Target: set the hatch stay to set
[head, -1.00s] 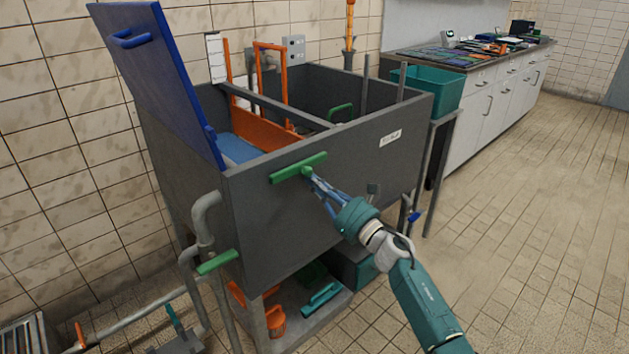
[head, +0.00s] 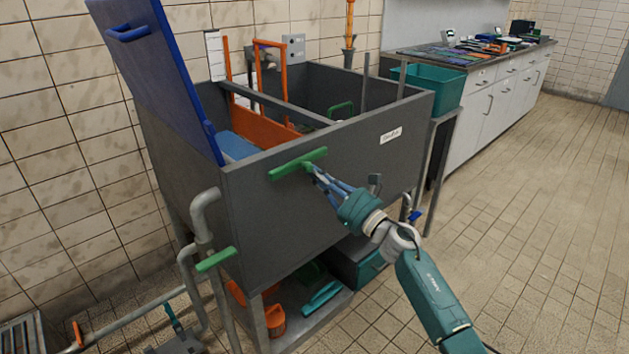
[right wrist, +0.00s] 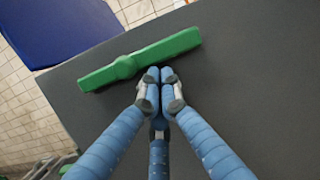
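A long green bar handle (head: 298,163), which I take to be the hatch stay, sits on the front wall of the dark grey tank (head: 300,215), near its top left corner. It slopes slightly up to the right. The blue hatch (head: 155,70) stands raised at the tank's left side. My right gripper (head: 311,168) is at the handle's lower edge. In the right wrist view its blue fingers (right wrist: 160,76) are shut together just below the green bar (right wrist: 140,60); I cannot tell whether they touch it. My left gripper is not in view.
Grey pipes with a green lever (head: 216,259) stand left of the tank. A teal bin (head: 432,90) is on a stand to the right. A bench (head: 480,55) with several items lines the back wall. The tiled floor on the right is clear.

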